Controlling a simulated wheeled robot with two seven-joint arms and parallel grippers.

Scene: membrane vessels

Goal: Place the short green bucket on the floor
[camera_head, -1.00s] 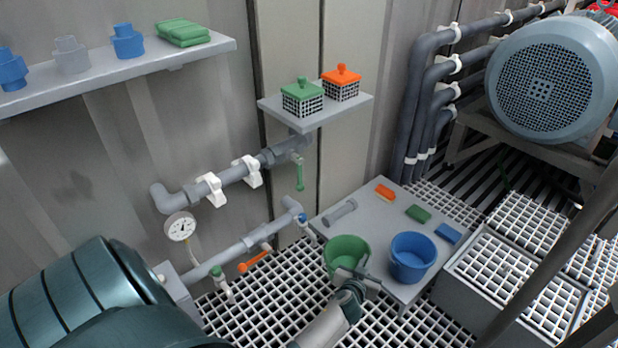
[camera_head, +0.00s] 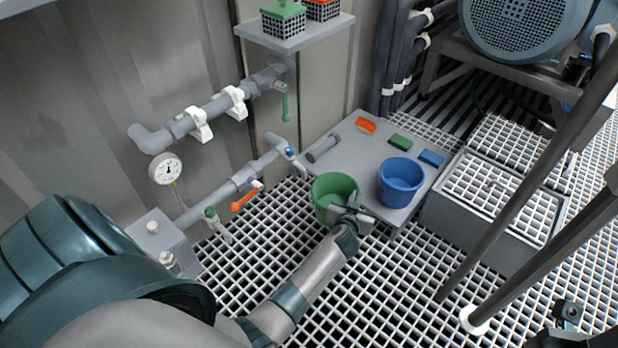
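The short green bucket (camera_head: 322,187) is in the middle of the head view, upright, at the front left edge of the low grey table (camera_head: 345,153). My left gripper (camera_head: 347,208) is at the bucket's near right side and appears shut on its rim. The fingertips are partly hidden, and the gap between the bucket's bottom and the floor is hard to judge. The white-grated floor (camera_head: 275,240) lies below and to the left of the bucket.
A blue bucket (camera_head: 400,184) stands on the table close to the right, with small orange, green and blue blocks behind. Pipes with an orange-handled valve (camera_head: 246,197) run left of the bucket. Grated boxes (camera_head: 500,190) and dark slanted bars (camera_head: 525,185) stand right.

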